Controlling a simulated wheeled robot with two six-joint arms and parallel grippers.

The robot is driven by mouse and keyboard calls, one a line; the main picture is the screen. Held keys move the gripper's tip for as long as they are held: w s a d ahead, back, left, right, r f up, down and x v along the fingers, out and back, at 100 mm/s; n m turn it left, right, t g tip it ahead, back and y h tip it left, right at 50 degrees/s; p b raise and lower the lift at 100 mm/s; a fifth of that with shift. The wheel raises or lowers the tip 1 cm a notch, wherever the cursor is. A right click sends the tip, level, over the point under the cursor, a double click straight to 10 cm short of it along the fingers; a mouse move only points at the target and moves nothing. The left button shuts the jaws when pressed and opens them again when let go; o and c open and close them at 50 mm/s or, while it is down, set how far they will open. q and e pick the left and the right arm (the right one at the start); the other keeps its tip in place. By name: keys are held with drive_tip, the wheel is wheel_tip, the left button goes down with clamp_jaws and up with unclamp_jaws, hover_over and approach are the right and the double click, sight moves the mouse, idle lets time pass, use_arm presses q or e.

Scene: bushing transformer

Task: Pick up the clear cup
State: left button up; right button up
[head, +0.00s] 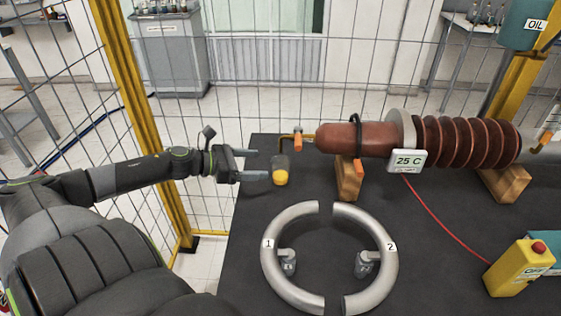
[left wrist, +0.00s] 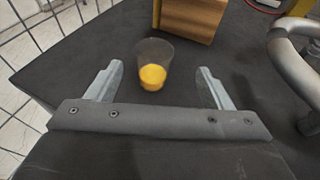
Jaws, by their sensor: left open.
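The clear cup (head: 281,166) stands upright on the dark table near its left edge, with yellow-orange content at its bottom. It also shows in the left wrist view (left wrist: 154,62), just beyond the fingertips and roughly centred between them. My left gripper (head: 262,164) is open and empty, to the left of the cup with its fingers pointing at it. In the left wrist view its two fingers (left wrist: 159,80) are spread wider than the cup. I see no contact between the fingers and the cup. My right gripper is not in view.
A brown bushing (head: 350,138) lies on wooden blocks (head: 349,180) right of the cup; an orange-handled tap (head: 298,140) is behind the cup. A split metal ring (head: 285,290) marked 1 and 2 lies in front. A yellow button box (head: 518,268) stands front right.

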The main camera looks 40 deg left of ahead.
sight(288, 164)
use_arm(q)
drive_tip(key=shift+x, duration=1.45)
drive_tip(key=shift+w+d, duration=0.1)
drive_tip(key=shift+w, duration=0.25)
drive_tip(key=shift+x, duration=0.9)
drive_tip(key=shift+w+f, duration=0.2)
drive_tip(key=shift+w, duration=0.15)
drive_tip(key=shift+a+f+p+x, duration=0.15)
drive_tip(key=shift+p+x, duration=0.35)
drive_tip(key=shift+x, duration=0.6)
drive_tip(key=shift+a+f+p+x, duration=0.1)
drive_tip(key=shift+p+x, duration=0.4)
drive_tip(key=shift+x, duration=0.65)
drive_tip(key=c, duration=1)
drive_tip(key=shift+c, duration=0.2)
